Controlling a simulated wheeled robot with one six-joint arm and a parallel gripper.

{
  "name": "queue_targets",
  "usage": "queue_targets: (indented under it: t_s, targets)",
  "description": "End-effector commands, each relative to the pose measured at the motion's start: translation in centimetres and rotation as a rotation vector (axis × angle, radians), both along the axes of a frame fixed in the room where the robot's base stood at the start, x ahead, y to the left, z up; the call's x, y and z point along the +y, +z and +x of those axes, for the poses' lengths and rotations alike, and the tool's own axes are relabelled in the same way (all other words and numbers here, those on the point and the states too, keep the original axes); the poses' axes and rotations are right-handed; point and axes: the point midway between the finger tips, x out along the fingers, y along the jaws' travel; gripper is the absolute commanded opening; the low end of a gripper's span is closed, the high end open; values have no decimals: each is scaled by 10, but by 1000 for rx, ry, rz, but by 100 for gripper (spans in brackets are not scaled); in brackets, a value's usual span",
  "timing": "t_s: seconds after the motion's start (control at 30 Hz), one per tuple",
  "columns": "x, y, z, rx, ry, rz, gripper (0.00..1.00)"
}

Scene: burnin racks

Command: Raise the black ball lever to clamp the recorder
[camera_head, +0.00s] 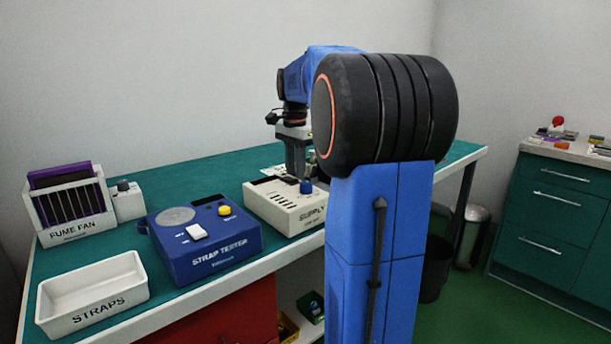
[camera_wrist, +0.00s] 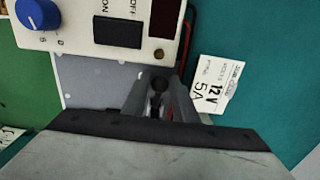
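In the wrist view, a small black ball (camera_wrist: 158,84) shows between the two fingers of my gripper (camera_wrist: 160,92), with a dark part just below it. The fingers are close on either side of it; I cannot tell whether they touch it. In the head view, my gripper (camera_head: 298,172) points down at the back of the white box marked SUPPLY (camera_head: 283,214). The ball is hidden there. I cannot make out a recorder by name in either view.
The wrist view shows the white box's blue knob (camera_wrist: 38,13), black switch (camera_wrist: 118,31) and a 12V 5A card (camera_wrist: 216,84). A blue strap tester (camera_head: 205,245), STRAPS tray (camera_head: 92,298) and FUME FAN rack (camera_head: 70,205) stand to the left on the green bench.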

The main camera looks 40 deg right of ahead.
Motion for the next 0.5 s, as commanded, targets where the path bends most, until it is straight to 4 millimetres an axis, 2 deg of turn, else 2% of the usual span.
queue_targets:
  t_s: [0.03,0.1,0.5]
  targets:
    - [0,0,0,0,0,0,13]
    - [0,0,0,0,0,0,2]
    - [-4,7,0,-1,0,-1,2]
